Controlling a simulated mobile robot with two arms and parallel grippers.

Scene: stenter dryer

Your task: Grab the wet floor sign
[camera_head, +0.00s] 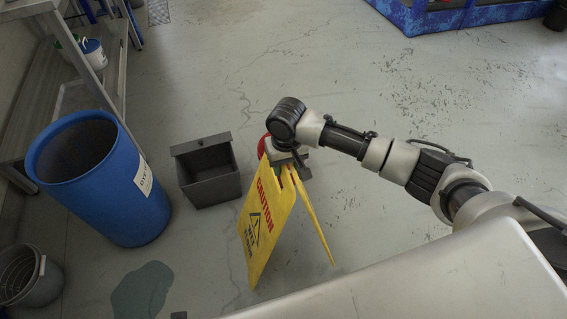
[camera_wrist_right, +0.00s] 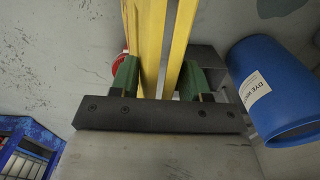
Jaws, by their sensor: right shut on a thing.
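The yellow wet floor sign (camera_head: 264,222) stands spread like an A-frame in the middle of the head view, with "CAUTION" in red on its front panel. My right gripper (camera_head: 287,164) is at its top edge. In the right wrist view the gripper (camera_wrist_right: 164,88) has its green-padded fingers on both sides of the sign's two yellow panels (camera_wrist_right: 150,40), shut on them. From these views I cannot tell whether the sign's feet touch the floor. My left gripper is not in view.
A blue dye drum (camera_head: 110,190) and a grey open bin (camera_head: 207,174) stand left of the sign. A grey bucket (camera_head: 32,276) is at the lower left, near a dark puddle (camera_head: 142,291). A metal shelf (camera_head: 100,62) runs along the left wall.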

